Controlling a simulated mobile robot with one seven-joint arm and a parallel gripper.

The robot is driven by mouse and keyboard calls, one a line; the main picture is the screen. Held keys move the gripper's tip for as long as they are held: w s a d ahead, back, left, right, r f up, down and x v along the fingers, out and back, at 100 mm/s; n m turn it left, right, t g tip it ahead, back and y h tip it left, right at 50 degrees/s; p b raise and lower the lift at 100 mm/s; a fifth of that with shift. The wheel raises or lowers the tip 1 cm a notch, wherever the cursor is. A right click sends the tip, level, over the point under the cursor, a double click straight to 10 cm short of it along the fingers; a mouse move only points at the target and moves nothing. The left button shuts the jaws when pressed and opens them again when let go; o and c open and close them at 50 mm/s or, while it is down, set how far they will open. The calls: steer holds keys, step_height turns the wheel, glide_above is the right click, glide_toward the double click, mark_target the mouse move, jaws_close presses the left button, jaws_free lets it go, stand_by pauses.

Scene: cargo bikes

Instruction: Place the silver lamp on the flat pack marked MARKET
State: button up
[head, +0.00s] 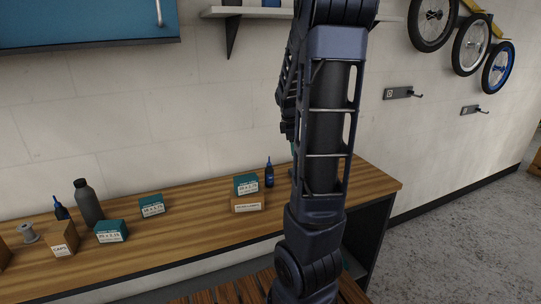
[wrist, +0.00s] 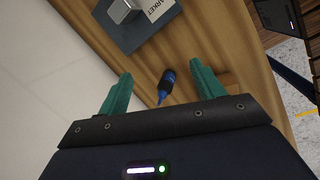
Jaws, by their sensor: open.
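In the wrist view, the flat pack marked MARKET (wrist: 140,38) is a blue-grey slab with a white label, lying on the wooden bench at the top of the picture. A silver block-shaped thing, apparently the silver lamp (wrist: 122,10), appears to rest on it beside the label; the top edge cuts it off. My gripper (wrist: 160,68) has its two green fingers wide apart with nothing held between them. It is apart from lamp and pack. In the head view my arm hides the lamp, the pack and most of the gripper.
A dark blue bottle (wrist: 167,84) shows between the fingers, beyond them; it also stands on the bench (head: 225,224) in the head view (head: 269,174). Stacked boxes (head: 247,202) stand beside it. Left are small boxes (head: 111,231), a dark bottle (head: 88,203) and a spool (head: 29,234).

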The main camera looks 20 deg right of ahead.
steer(key=s+a+r+m+t, duration=0.1)
steer(key=s+a+r+m, duration=0.2)
steer(key=s+a, duration=0.3)
steer(key=s+a+r+m+t+y, duration=0.1)
steer(key=s+a+r+m, duration=0.1)
steer(key=s+a+m, duration=0.3)
steer(key=s+a+r+m+t+y, duration=0.1)
steer(key=s+a+r+m, duration=0.2)
steer(key=s+a, duration=0.6)
steer(key=shift+s+r+m, duration=0.3)
steer(key=shift+s+m, duration=0.35)
steer(key=shift+m, duration=0.15)
